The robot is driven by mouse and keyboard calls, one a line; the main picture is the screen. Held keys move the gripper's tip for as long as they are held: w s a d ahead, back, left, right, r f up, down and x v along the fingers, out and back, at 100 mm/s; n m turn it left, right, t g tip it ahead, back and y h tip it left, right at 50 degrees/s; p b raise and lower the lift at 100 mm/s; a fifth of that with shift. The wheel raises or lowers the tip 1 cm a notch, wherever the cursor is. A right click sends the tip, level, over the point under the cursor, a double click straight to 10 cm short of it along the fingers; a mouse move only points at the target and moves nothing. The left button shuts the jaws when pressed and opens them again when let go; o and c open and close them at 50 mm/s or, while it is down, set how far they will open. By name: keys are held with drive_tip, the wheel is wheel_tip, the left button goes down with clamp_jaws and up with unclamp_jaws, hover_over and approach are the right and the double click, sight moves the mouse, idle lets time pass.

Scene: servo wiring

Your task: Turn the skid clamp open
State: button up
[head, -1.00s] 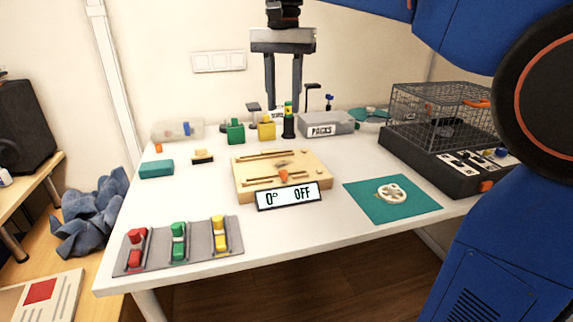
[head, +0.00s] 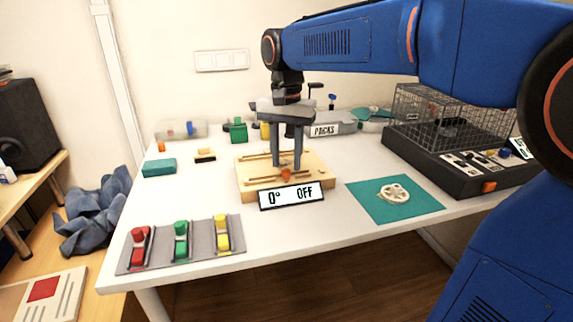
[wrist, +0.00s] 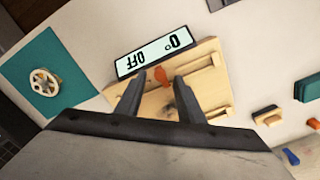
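The wooden skid board (head: 319,181) lies on the table behind a tilted display reading "0° OFF" (head: 291,195). A small orange clamp handle (head: 286,174) sits near the board's front edge; it also shows in the wrist view (wrist: 161,76). My gripper (head: 287,166) is above the board, fingers pointing down, with the tips close to the orange handle. In the wrist view the fingers (wrist: 158,86) are apart with the orange piece showing between and just beyond the tips. Nothing is held. The part of the board under the fingers is hidden.
A teal mat (head: 372,207) with a cream wheel (head: 394,193) lies right. A wire cage on a black base (head: 450,116) stands right. A grey PACKS box (head: 335,127) stands behind.

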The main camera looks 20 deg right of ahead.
sight(285, 172)
drive_tip(key=shift+f, duration=1.1)
clamp_jaws()
